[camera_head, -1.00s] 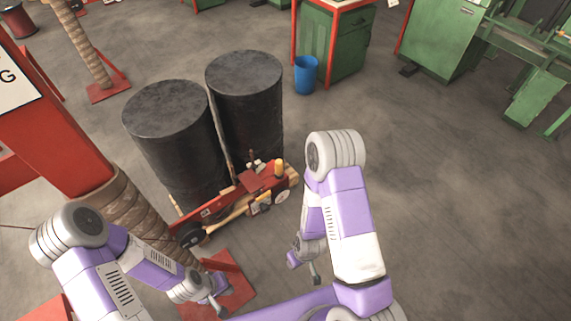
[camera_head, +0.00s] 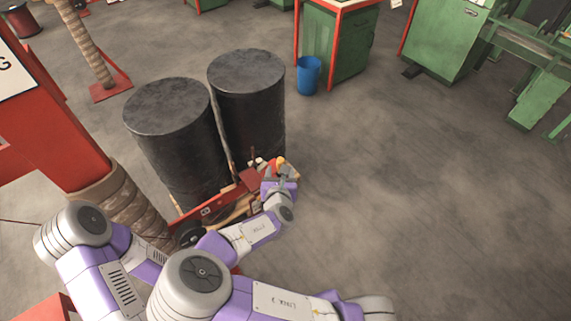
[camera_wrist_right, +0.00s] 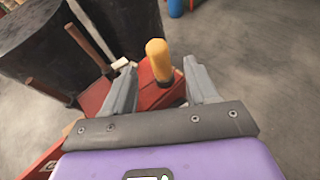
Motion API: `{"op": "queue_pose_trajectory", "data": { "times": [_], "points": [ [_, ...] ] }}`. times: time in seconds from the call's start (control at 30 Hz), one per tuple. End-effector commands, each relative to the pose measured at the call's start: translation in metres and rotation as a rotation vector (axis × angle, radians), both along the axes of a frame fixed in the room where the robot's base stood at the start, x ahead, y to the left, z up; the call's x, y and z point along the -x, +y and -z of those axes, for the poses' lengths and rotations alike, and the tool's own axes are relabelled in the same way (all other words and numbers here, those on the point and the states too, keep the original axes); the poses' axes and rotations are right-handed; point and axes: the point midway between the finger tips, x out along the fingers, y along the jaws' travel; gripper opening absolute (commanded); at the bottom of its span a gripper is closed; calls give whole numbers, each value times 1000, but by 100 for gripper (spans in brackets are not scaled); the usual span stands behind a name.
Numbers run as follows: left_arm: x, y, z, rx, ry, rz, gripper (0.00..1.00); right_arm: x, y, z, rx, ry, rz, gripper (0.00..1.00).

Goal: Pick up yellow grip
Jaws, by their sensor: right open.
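The yellow grip (camera_wrist_right: 158,60) stands upright on a red machine part (camera_wrist_right: 152,97) in the right wrist view. It shows small in the head view (camera_head: 281,161), at the right end of the red machine. My right gripper (camera_wrist_right: 160,78) is open, with the yellow grip between and slightly beyond its two fingers. I see no contact between fingers and grip. In the head view my right gripper (camera_head: 278,178) is close beside the grip and partly hides it. My left gripper is not visible in the head view; my arm links cover that area.
Two large black drums (camera_head: 172,140) (camera_head: 247,105) stand just behind and left of the red machine. A blue bin (camera_head: 308,75) stands further back by a green cabinet (camera_head: 335,45). A rope-wrapped red post (camera_head: 135,212) is at the left. The floor to the right is clear.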

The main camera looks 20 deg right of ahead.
Motion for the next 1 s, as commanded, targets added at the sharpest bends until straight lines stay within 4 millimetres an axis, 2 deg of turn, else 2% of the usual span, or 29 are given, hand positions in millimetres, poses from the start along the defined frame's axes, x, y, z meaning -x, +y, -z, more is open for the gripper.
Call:
{"op": "queue_pose_trajectory", "data": {
  "times": [0.27,0.53,0.87,1.0],
  "points": [
    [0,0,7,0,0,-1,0,-24,-8,14,7,10,-4,58],
    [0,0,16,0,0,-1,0,-57,-20,27,4,9,-2,58],
    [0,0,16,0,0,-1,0,-63,-22,29,6,9,-3,58],
    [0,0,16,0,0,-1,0,-63,-22,28,6,9,-3,36]
  ]
}}
